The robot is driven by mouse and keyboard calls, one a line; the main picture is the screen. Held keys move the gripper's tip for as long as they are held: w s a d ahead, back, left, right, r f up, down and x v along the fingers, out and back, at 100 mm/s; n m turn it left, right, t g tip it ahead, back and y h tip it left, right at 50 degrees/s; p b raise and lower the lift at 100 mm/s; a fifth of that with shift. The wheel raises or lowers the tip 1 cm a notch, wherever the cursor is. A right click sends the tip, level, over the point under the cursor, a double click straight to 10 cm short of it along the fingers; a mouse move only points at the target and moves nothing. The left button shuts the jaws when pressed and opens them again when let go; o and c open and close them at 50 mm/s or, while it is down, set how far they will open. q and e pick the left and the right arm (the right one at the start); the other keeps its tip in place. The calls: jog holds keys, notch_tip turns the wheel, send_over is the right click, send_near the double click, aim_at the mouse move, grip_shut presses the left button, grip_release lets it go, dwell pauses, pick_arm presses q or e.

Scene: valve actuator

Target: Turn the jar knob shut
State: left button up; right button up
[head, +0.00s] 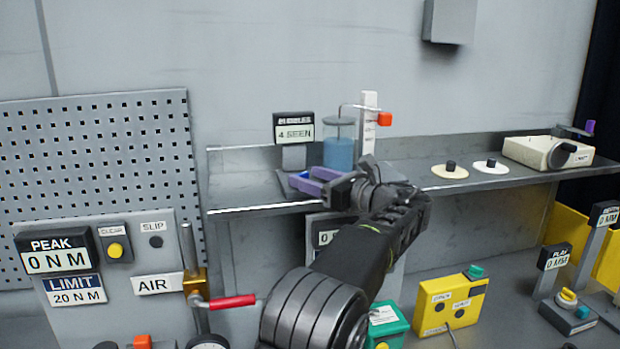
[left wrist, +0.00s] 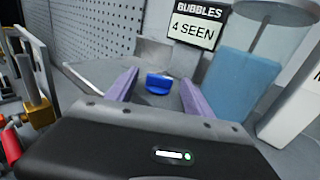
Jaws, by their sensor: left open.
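The jar (head: 340,150) is a clear cylinder of blue liquid on the metal shelf; it also shows large at the right of the left wrist view (left wrist: 240,85). A small blue knob (left wrist: 158,86) sits low in front of the bubbles sign, and I take it as the jar knob. My left gripper (head: 307,181) is open, with purple fingers just in front of the jar's base. In the left wrist view its fingers (left wrist: 160,77) stand on either side of the knob, apart from it. The head view hides the knob behind the gripper. My right gripper is not in view.
The bubbles sign (head: 294,130) reads 4 SEEN and stands left of the jar. A brass valve with a red handle (head: 232,301) is at lower left. The shelf (head: 250,198) is clear at its left end.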

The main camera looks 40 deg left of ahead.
pick_arm(q)
jog(key=d, duration=0.7)
jog(key=shift+s+d, duration=0.15)
jog(key=shift+s, duration=0.15)
